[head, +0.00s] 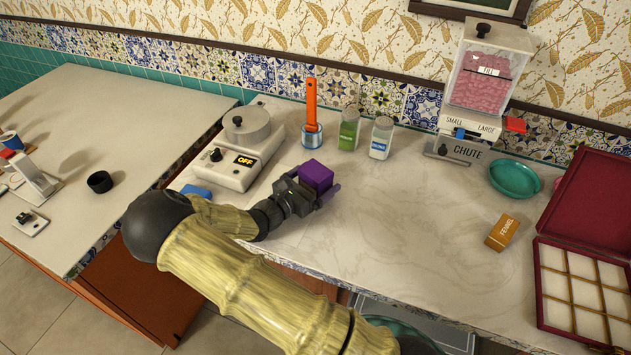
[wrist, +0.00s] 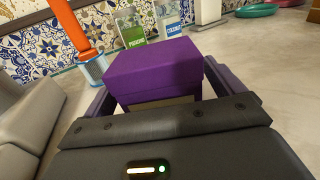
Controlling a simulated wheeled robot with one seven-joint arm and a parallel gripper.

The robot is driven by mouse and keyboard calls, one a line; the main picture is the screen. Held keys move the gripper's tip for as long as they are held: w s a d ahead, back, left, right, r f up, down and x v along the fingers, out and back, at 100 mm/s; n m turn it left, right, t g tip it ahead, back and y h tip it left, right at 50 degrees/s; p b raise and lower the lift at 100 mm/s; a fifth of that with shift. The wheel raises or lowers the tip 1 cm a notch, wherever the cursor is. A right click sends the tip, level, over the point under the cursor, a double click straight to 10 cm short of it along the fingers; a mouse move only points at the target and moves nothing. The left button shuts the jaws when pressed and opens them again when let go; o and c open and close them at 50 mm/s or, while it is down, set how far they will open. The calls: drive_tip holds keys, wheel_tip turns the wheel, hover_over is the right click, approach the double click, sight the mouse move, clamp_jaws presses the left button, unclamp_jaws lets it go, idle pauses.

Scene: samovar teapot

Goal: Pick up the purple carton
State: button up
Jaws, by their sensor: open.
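The purple carton (head: 316,176) stands on the marble counter in the head view, at the end of my arm. In the wrist view the carton (wrist: 153,68) fills the middle, with its top and near face showing. My gripper (head: 312,193) is open, with one purple finger on each side of the carton. In the wrist view the fingers of my gripper (wrist: 155,92) lie left and right of the carton, with a small gap showing at the right. The carton's lower part is mostly hidden by my gripper.
Left of the carton is a grey appliance (head: 236,158) marked OFF. Behind are an orange-handled tool in a blue holder (head: 312,136) and two jars, green (head: 349,130) and blue-labelled (head: 381,138). A fennel box (head: 502,232), teal bowl (head: 514,178) and red case (head: 541,270) stand right. Mid-counter is clear.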

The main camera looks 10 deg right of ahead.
idle(0.4)
drive_tip(key=c, duration=1.2)
wheel_tip(320, 180, up, 10)
